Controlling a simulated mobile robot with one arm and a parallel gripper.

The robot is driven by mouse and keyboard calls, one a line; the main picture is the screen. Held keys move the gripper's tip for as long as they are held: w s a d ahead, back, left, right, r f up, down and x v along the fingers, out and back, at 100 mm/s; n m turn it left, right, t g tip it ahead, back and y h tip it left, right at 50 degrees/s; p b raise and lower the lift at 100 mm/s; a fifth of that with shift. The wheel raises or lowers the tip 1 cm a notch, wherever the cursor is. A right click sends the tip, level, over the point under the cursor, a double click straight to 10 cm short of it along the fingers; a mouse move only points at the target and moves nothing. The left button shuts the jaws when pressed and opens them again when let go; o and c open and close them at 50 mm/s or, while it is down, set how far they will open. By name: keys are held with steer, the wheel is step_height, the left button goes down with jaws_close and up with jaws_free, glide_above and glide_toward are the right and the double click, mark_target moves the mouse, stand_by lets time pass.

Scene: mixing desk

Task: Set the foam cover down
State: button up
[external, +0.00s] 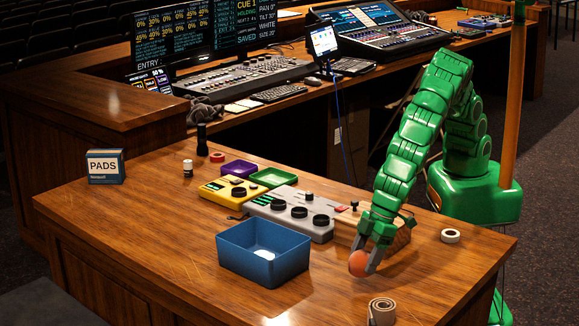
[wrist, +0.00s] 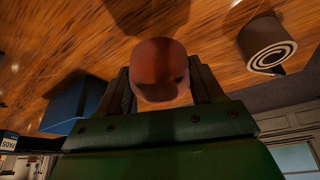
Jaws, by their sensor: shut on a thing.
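The foam cover is a rounded orange-red piece (external: 358,263) near the right front of the wooden desk (external: 180,270). My gripper (external: 361,262) is shut on it, with a finger on either side. In the wrist view the foam cover (wrist: 160,68) sits between the two dark fingers, with a darker hollow on its near side. It is at or just above the desk top; I cannot tell whether it touches.
A blue bin (external: 262,252) with something white inside stands left of my gripper. A rolled grey strip (external: 382,311) lies in front, and a white tape roll (external: 451,236) lies to the right. Grey (external: 290,213) and yellow (external: 228,190) control boxes stand behind. Desk between bin and strip is clear.

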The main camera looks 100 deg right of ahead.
steer(key=shift+w+a+f, duration=0.45)
steer(key=shift+a+f, duration=0.05)
steer(key=shift+f, duration=1.8)
steer(key=shift+f, duration=0.15)
steer(key=o, duration=1)
steer(key=v, duration=1.2)
